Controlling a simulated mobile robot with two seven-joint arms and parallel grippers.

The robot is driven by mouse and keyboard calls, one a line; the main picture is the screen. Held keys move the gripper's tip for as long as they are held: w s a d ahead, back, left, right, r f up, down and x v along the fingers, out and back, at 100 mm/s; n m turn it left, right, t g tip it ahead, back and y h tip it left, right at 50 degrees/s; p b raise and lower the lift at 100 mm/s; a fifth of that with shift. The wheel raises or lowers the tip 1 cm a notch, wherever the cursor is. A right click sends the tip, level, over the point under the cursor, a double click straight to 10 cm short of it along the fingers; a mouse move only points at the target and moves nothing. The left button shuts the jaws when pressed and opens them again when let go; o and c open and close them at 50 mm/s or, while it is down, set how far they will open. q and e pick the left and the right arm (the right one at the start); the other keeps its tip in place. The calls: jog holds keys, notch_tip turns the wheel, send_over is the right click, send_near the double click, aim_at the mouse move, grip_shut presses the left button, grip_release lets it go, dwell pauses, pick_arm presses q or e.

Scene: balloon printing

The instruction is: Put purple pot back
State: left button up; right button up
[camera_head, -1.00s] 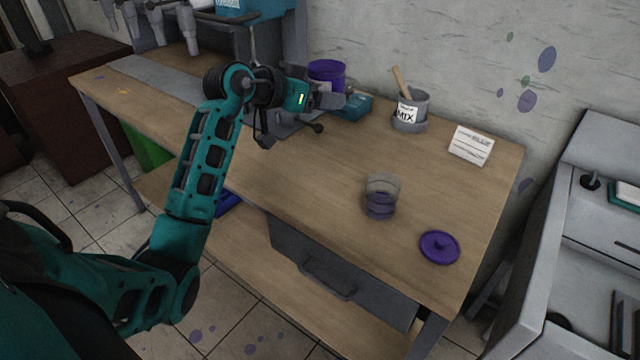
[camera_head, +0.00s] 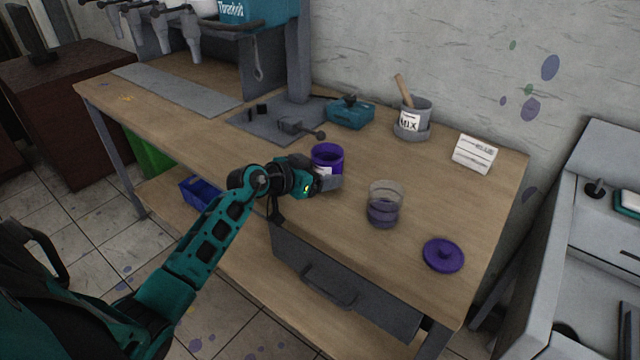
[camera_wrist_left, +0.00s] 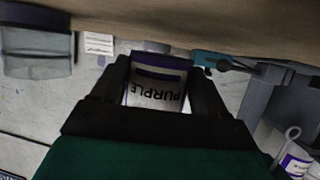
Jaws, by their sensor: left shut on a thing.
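The purple pot (camera_head: 327,156) has a purple rim and a pale label. In the left wrist view the pot (camera_wrist_left: 158,84) shows upside down with "PURPLE" on its label, between the two fingers. My left gripper (camera_head: 328,180) is shut on the pot, over the wooden table left of a clear cup. Whether the pot touches the table I cannot tell. In the left wrist view the gripper (camera_wrist_left: 158,98) has a finger on each side of it. A purple lid (camera_head: 443,255) lies flat at the table's front right. My right gripper is not in view.
The clear cup (camera_head: 384,204) with purple contents stands right of the pot. Behind are a grey MIX pot (camera_head: 414,116) with a wooden stick, a white card (camera_head: 474,154) and a teal device (camera_head: 350,112). The wooden table (camera_head: 290,225) has free room around the lid.

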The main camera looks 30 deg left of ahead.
pick_arm(q)
notch_tip(320, 180, down, 3)
jog(key=shift+r+b, duration=0.1)
jog(key=shift+b, duration=0.3)
jog(key=shift+r, duration=0.1)
jog(key=o, duration=1.2)
jog(key=shift+c, duration=0.2)
